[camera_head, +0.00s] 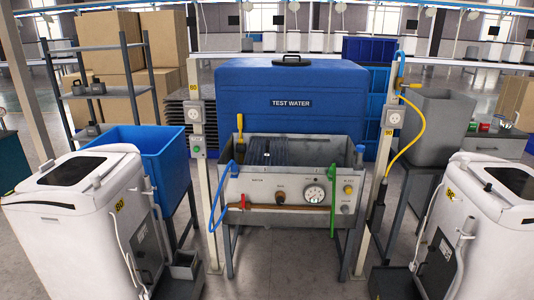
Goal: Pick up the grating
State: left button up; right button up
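A dark, ribbed piece that looks like the grating (268,153) lies inside the grey metal basin (285,186) in the middle of the view. The basin's front panel hides its lower part. A yellow-handled tool (239,122) stands at the basin's back left. Neither of my grippers is in view.
A blue tank (290,88) marked TEST WATER stands behind the basin. White machines stand close at left (78,225) and right (482,230). Posts (204,170) flank the basin, with a yellow hose (412,138) at right. Bare floor (290,282) lies in front.

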aim_at(267, 145)
jog(key=i+z, duration=0.45)
jog(key=i, duration=1.6)
